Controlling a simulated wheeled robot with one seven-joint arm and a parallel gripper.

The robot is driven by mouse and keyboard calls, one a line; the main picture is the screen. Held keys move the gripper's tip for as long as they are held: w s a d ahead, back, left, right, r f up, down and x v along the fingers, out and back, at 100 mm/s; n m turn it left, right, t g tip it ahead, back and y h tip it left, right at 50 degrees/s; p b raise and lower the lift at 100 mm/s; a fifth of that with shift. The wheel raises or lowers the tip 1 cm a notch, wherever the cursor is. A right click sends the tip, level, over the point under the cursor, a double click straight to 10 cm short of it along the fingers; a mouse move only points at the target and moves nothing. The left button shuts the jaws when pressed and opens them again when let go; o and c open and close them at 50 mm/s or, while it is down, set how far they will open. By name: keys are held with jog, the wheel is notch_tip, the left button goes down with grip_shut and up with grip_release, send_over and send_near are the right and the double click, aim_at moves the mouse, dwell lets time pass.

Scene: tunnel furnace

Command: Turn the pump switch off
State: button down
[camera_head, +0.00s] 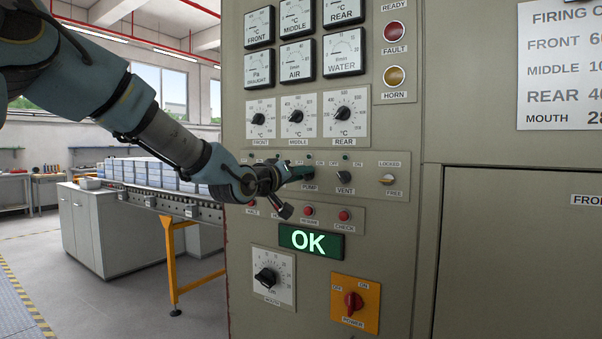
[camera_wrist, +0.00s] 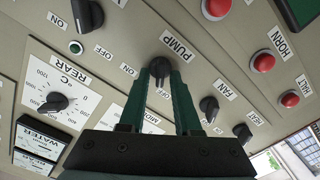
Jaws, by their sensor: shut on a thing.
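The pump switch (camera_wrist: 160,68) is a dark knob with a PUMP label beside it, seen upside down in the wrist view. My gripper (camera_wrist: 161,80) has its two dark green fingers closed on this knob, one on each side. In the head view my gripper (camera_head: 300,173) reaches the panel from the left, at the row of small switches just above the PUMP label. The fingers hide most of the knob there. ON and OFF labels show near the knob in the wrist view. Which way its pointer faces is hard to tell.
The vent switch (camera_head: 344,177) sits just right of the pump switch, and the fan switch (camera_wrist: 209,107) is on its other side. Red buttons (camera_head: 308,211) lie below. A green OK display (camera_head: 310,241) and the power switch (camera_head: 354,302) are lower. A conveyor (camera_head: 160,200) stands at left.

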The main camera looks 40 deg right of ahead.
dwell(0.3)
jog(key=c, duration=0.9)
grip_release()
jog(key=b+v, duration=0.1)
jog(key=v, duration=0.9)
jog(key=shift+a, duration=0.4)
